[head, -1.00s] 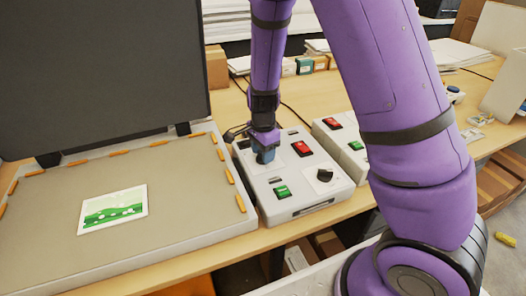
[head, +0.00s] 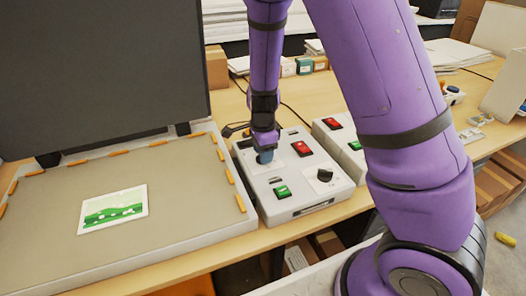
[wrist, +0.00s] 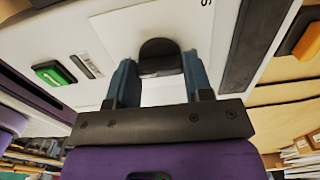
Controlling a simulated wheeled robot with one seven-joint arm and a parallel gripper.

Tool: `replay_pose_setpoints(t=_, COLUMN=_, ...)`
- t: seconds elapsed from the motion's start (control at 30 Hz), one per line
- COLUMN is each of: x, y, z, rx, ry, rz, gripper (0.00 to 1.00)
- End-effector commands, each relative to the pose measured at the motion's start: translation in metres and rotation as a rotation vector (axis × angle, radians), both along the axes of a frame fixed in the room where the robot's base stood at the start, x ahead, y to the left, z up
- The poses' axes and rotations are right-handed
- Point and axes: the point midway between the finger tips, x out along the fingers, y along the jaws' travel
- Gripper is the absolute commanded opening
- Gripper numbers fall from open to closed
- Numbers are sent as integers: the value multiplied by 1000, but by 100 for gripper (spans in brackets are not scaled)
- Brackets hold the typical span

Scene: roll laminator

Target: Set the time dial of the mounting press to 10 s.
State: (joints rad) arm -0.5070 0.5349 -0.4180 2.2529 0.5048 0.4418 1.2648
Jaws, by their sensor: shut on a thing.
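The control box (head: 290,205) of the mounting press is light grey with two black dials on white plates. My gripper (head: 264,157) points down onto the dial at its upper left. In the wrist view, that dial (wrist: 160,57) sits between the two blue-grey fingers of my gripper (wrist: 159,77), which is shut on it. Its plate bears a printed "s"; the rest of its scale is cut off or hidden, so I cannot read the setting. The other dial (head: 325,175) stands free at the lower right of the box.
The box also carries a red switch (head: 303,148) and a green switch (head: 282,191). The open press bed (head: 60,240), with a green picture (head: 113,210) on it, lies to the left. A second control box (head: 340,144) stands close on the right.

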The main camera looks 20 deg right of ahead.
Motion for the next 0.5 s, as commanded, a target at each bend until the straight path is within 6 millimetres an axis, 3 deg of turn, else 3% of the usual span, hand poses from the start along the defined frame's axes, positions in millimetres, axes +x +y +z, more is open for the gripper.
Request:
replay_pose_setpoints(t=0.03, x=1, y=0, z=0, rx=0, ry=-2, rz=-2, gripper=54)
replay_pose_setpoints(t=0.1, x=0, y=0, z=0, rx=0, ry=-1, rz=-1, gripper=70)
replay_pose_setpoints(t=0.13, x=0, y=0, z=0, rx=0, ry=-1, rz=-1, gripper=72)
replay_pose_setpoints(t=0.5, x=1, y=0, z=7, rx=1, ry=-2, rz=1, gripper=72)
